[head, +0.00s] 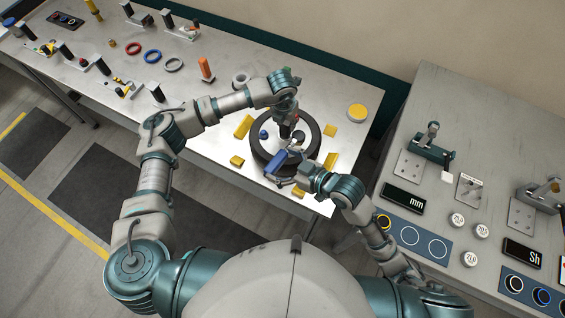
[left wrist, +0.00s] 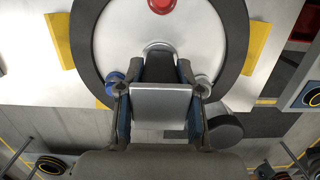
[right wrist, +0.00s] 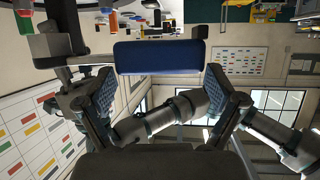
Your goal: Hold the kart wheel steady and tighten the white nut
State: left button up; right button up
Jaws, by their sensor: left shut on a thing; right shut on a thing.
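The kart wheel, a black tyre (head: 259,153) with a pale hub, lies flat on the light bench; its hub (left wrist: 205,35) shows in the left wrist view. A red nut (left wrist: 160,5) and a blue nut (left wrist: 115,77) sit on it. My left gripper (head: 288,131) points down over the wheel, shut on a grey-and-dark tool (left wrist: 160,98). The tool's tip reaches a pale ring, possibly the white nut, mostly hidden. My right gripper (head: 294,178) is at the near rim, shut on a blue block (head: 275,160); the block (right wrist: 160,56) spans between its fingertips in the right wrist view.
Yellow blocks (head: 244,126) (head: 330,160) stand around the tyre. An orange-topped post (head: 206,69), coloured rings (head: 152,56) and small fixtures stand farther left on the bench. A second bench (head: 440,110) with gauges stands further right.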

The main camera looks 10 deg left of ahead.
pick_arm(q)
jog(key=o, duration=1.1)
jog(key=shift+r, duration=0.1)
jog(key=r, duration=0.3)
jog(key=s+r, duration=0.1)
jog(key=r, duration=0.7)
jog(key=shift+s+a+r, duration=0.25)
jog(key=shift+a, duration=0.1)
jog(key=shift+s+f, duration=0.1)
